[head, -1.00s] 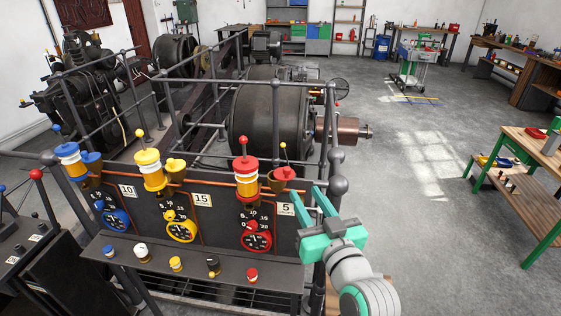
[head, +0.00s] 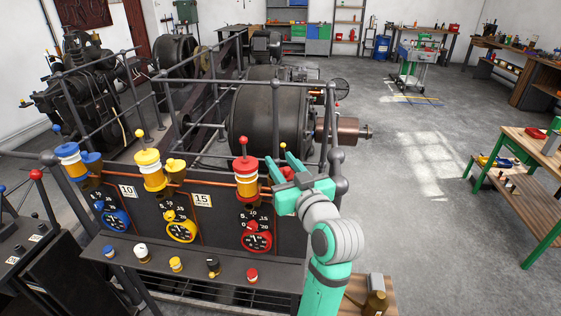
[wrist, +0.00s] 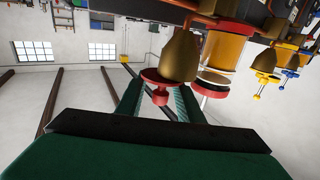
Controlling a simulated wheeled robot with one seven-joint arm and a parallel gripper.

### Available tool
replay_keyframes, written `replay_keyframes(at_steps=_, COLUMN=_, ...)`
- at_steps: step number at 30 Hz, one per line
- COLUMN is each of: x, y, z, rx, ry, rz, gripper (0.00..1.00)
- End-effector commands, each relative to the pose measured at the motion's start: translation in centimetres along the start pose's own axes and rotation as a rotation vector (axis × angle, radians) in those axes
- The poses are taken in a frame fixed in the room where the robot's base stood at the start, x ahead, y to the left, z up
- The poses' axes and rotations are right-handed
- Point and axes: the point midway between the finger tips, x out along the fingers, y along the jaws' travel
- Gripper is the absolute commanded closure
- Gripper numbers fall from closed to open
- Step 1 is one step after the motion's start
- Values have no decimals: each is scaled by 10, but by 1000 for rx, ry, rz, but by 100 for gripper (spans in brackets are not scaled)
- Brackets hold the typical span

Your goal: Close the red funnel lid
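The red funnel lid (wrist: 160,78) shows in the wrist view as a shallow red disc with a small knob. My gripper (head: 279,159) is open at the red unit, on the right end of the panel, and covers most of the lid and funnel in the head view. In the wrist view its two fingers reach up on either side of the lid's knob, with a gap between them. Contact with the lid cannot be told.
The red and yellow cylinder (head: 246,179) stands just left of my gripper. Yellow (head: 150,170) and blue (head: 71,160) units stand farther left. A metal post and railing (head: 337,170) are close on the right. Open floor (head: 425,180) lies beyond.

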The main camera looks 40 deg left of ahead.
Motion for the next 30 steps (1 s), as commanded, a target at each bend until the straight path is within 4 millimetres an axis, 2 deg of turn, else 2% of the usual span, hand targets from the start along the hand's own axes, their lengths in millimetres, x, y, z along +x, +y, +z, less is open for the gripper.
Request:
replay_keyframes(at_steps=4, x=9, y=-1, z=0, rx=-1, ry=1, rz=-2, gripper=66)
replay_keyframes(at_steps=13, x=10, y=0, z=0, rx=-1, ry=1, rz=0, gripper=66)
replay_keyframes(at_steps=17, x=10, y=0, z=0, rx=-1, ry=1, rz=0, gripper=98)
replay_keyframes(at_steps=18, x=10, y=0, z=0, rx=-1, ry=1, rz=0, gripper=100)
replay_keyframes(at_steps=30, x=10, y=-1, z=1, rx=-1, ry=-1, rz=54, gripper=100)
